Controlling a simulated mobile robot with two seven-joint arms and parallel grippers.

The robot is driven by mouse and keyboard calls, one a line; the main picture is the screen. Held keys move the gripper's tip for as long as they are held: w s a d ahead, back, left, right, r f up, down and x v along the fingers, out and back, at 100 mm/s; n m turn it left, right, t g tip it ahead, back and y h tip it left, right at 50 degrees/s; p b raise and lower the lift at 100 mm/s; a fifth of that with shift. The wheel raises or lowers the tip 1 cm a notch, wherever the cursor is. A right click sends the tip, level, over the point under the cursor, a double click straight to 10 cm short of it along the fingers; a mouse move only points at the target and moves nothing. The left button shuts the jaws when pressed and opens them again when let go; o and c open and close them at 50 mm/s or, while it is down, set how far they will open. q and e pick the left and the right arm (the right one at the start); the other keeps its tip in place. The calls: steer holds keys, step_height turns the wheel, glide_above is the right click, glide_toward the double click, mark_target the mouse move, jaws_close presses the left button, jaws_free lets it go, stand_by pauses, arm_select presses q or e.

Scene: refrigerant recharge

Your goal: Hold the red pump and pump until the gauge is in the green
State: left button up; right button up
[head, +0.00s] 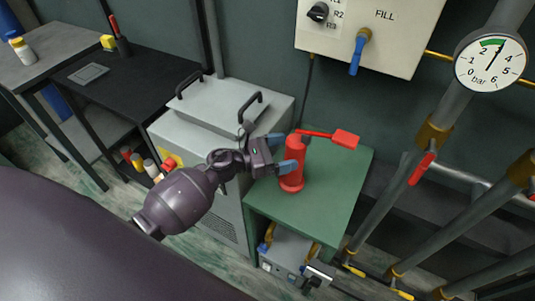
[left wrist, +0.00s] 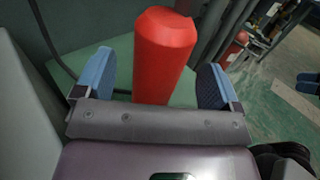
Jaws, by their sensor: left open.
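The red pump (head: 293,172) stands upright on a green-topped stand, its red handle (head: 345,139) reaching out to the right. My left gripper (head: 281,152) is at the pump's left side, open, with its blue fingers on either side of the body. In the left wrist view the red pump body (left wrist: 162,58) is between the two fingers, with a gap on each side. The round gauge (head: 491,62) hangs at the upper right. Its needle points up and right, near the right end of the green band; the exact reading is hard to tell.
A grey lidded cabinet (head: 205,125) with black handles stands left of the green stand (head: 330,190). A fill panel (head: 375,30) with a blue lever is on the wall above. Pipes with a red valve handle (head: 422,168) run along the right.

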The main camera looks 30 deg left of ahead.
arm_select(q)
steer(key=shift+x, duration=1.75)
steer(key=c, duration=1.5)
